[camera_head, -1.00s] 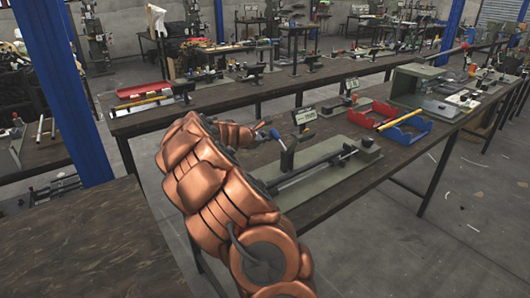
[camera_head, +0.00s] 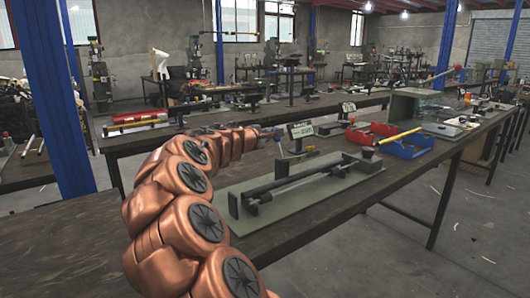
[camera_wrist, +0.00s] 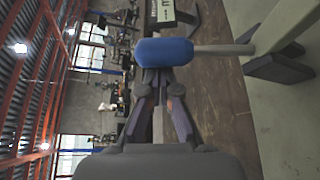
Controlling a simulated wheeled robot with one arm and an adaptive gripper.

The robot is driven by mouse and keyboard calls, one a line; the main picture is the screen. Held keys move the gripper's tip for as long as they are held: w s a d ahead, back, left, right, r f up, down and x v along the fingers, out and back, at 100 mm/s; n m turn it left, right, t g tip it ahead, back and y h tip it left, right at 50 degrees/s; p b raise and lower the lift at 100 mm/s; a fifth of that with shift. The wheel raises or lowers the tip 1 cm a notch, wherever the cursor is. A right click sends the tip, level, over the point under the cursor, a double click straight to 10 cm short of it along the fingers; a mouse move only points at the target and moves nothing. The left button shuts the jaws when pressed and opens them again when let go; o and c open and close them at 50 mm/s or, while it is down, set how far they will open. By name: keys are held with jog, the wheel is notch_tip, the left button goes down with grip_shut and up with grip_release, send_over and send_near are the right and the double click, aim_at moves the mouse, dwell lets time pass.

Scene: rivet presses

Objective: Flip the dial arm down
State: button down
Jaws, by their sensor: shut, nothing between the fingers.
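The dial arm is a pale grey rod (camera_wrist: 222,49) with a blue handle (camera_wrist: 164,52). In the wrist view, which is turned on its side with the ceiling at left, the rod runs from a dark bracket (camera_wrist: 278,66) to the handle, so the arm stands up. My gripper (camera_wrist: 157,82) is shut and empty, its fingertips right by the blue handle; I cannot tell whether they touch. In the head view a small bit of blue handle (camera_head: 268,129) shows at the end of my copper arm, which hides much of the gripper.
A green base plate (camera_head: 352,180) with a dark bar fixture (camera_head: 300,183) lies on the workbench. A small display (camera_head: 302,130) stands behind it. Red (camera_head: 366,135) and blue (camera_head: 408,147) bins and a green box (camera_head: 415,105) are farther right.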

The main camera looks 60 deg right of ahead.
jog(key=s+m+b, duration=0.1)
jog(key=b, duration=0.3)
jog(key=s+a+r+m+h+b, duration=0.1)
jog(key=b, duration=0.3)
jog(key=s+m+h+b, duration=0.1)
jog(key=m+b, duration=0.1)
jog(key=b, duration=0.2)
jog(key=shift+s+a+r+t+b, duration=0.25)
jog(key=shift+s+a+t+b, duration=0.05)
jog(key=shift+t+b, duration=0.1)
jog(key=shift+s+r+h, duration=0.1)
jog(key=shift+h, duration=0.2)
jog(key=w+d, duration=0.1)
jog(key=w, duration=0.3)
jog(key=a+p, duration=0.2)
jog(key=a, duration=0.8)
jog(key=shift+s, duration=0.15)
